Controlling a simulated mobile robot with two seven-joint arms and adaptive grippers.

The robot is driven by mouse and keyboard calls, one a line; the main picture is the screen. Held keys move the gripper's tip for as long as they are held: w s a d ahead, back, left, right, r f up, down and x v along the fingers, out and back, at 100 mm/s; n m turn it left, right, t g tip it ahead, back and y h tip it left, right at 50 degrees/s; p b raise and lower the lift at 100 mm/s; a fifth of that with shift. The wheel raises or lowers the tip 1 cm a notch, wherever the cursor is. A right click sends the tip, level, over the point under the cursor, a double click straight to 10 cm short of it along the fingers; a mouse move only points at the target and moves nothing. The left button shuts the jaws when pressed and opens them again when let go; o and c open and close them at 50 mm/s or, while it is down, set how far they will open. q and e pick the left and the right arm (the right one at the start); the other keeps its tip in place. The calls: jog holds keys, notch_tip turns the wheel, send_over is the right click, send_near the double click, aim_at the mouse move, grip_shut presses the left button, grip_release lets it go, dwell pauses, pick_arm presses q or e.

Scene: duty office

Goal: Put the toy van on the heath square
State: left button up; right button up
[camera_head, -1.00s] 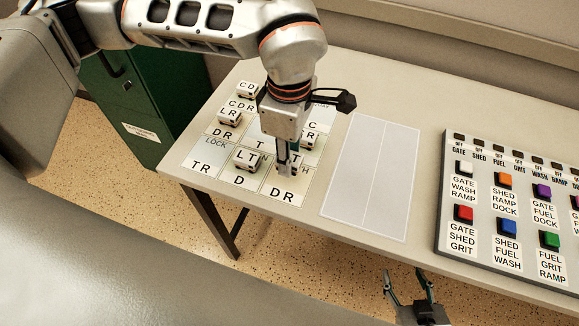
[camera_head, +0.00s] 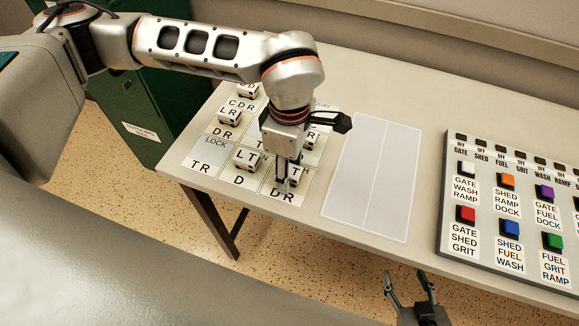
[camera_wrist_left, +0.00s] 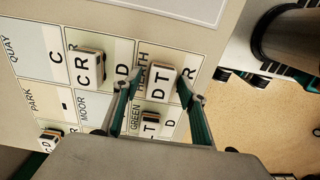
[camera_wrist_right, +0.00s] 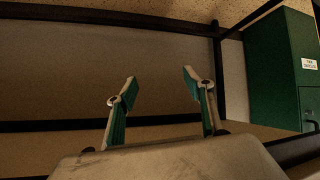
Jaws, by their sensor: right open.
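A small white toy van with dark sides, lettered DT (camera_wrist_left: 162,82), stands on the heath square (camera_wrist_left: 194,64) in the left wrist view. In the head view the van (camera_head: 299,174) shows partly, beside the fingers on the square lettered DR (camera_head: 271,203). My left gripper (camera_head: 283,186) is low over this square. In the left wrist view its fingers (camera_wrist_left: 162,86) are apart, one on each side of the van, with gaps visible. My right gripper (camera_head: 408,280) is open and empty off the table's front edge; its fingers (camera_wrist_right: 158,80) also show apart in the right wrist view.
Other lettered vans stand close by: LT (camera_head: 250,159), LR (camera_head: 229,117) and CR (camera_wrist_left: 88,68). A blank pale panel (camera_head: 372,178) lies right of the squares. A button board (camera_head: 490,252) is at the right. A green cabinet (camera_head: 128,105) stands left of the table.

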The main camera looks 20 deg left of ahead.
aim_at(290, 169)
pick_arm(q)
notch_tip(290, 169, up, 12)
jog(key=p, duration=0.1)
jog(key=shift+r, duration=0.15)
dwell(0.5)
dwell(0.4)
